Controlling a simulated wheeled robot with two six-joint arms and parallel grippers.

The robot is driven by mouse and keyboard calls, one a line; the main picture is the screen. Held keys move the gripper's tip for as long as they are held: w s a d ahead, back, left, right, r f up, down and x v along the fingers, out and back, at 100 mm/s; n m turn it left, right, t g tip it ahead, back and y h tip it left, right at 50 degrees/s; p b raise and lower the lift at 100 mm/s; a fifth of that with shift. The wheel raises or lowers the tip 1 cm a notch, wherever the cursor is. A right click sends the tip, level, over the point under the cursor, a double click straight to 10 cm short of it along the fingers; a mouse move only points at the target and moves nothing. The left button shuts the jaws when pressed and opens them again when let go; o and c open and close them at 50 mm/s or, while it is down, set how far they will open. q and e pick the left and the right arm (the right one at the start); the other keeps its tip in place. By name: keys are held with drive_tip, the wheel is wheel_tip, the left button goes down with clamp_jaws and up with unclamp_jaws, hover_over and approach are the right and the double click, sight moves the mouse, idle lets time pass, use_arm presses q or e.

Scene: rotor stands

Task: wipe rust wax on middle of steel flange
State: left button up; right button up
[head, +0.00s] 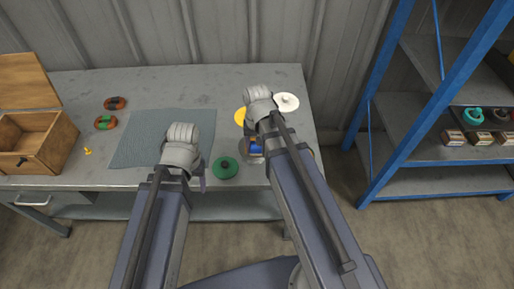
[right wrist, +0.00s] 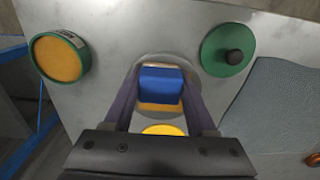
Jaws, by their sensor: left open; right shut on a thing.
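A grey round steel flange (head: 244,153) lies near the table's front edge; in the right wrist view its pale rim (right wrist: 150,58) shows around the held block. My right gripper (right wrist: 162,88) is shut on a blue block (right wrist: 161,78) with an orange-yellow underside, over the flange. The block also shows in the head view (head: 255,150). I cannot tell whether it touches the flange. An open green tin of orange wax (right wrist: 58,58) stands beside the flange. A green lid with a black knob (head: 225,168) lies to its left. My left gripper (head: 202,183) is open and empty near the front edge.
A blue-grey mat (head: 160,135), two red-brown round things (head: 106,123), small yellow pieces (head: 88,151) and an open wooden box (head: 38,140) are left. A blue-framed shelf (head: 395,115) stands right.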

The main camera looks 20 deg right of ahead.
drive_tip(key=shift+w+d+r, duration=0.1)
drive_tip(key=shift+w+d, duration=0.15)
drive_tip(key=shift+w, duration=0.55)
drive_tip(key=shift+w+d, duration=0.2)
drive_tip(key=shift+w, duration=0.6)
drive_tip(key=shift+w+d, duration=0.25)
drive_tip(key=shift+w, duration=0.65)
drive_tip(key=shift+w+d, duration=0.25)
drive_tip(key=shift+w, duration=0.65)
wheel_tip(320, 180, up, 6)
drive_tip(key=p, duration=0.6)
